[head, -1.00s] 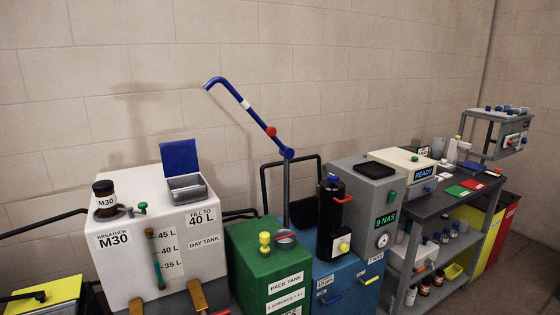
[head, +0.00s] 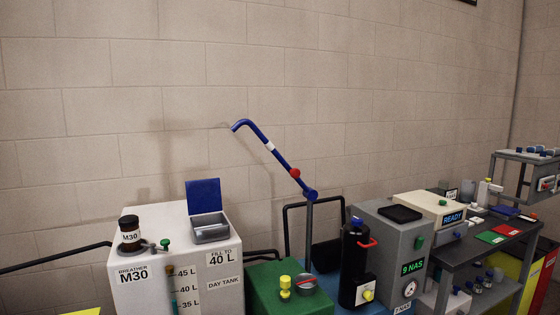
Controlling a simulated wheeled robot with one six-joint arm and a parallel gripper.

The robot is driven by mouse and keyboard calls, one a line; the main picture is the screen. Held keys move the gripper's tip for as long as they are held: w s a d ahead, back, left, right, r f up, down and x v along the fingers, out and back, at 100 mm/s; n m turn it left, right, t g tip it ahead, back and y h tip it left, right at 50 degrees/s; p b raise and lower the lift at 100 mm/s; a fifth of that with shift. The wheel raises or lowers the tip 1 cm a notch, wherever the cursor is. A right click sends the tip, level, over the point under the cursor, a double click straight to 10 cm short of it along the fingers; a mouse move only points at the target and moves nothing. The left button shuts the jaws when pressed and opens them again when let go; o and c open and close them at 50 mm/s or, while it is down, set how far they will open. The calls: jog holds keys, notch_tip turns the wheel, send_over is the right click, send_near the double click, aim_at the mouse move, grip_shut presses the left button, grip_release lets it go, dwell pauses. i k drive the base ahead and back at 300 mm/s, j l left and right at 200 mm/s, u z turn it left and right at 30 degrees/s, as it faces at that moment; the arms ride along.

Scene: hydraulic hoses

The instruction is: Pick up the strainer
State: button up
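No part clearly recognisable as a strainer shows. A grey open-topped box (head: 210,231) sits on top of the white day tank (head: 195,262), beside the "FILL TO 40 L" label. A blue lid (head: 204,195) stands upright at its back edge. I cannot make out whether a strainer is inside the box. My gripper is not in view.
A brown M30 breather jar (head: 130,236) stands on the tank's left side.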

aim_at(306, 285)
jog(key=i+l+u, duration=0.4)
jog(key=i+l, duration=0.55)
jog(key=i+j, duration=0.05)
jog(key=i, duration=0.05)
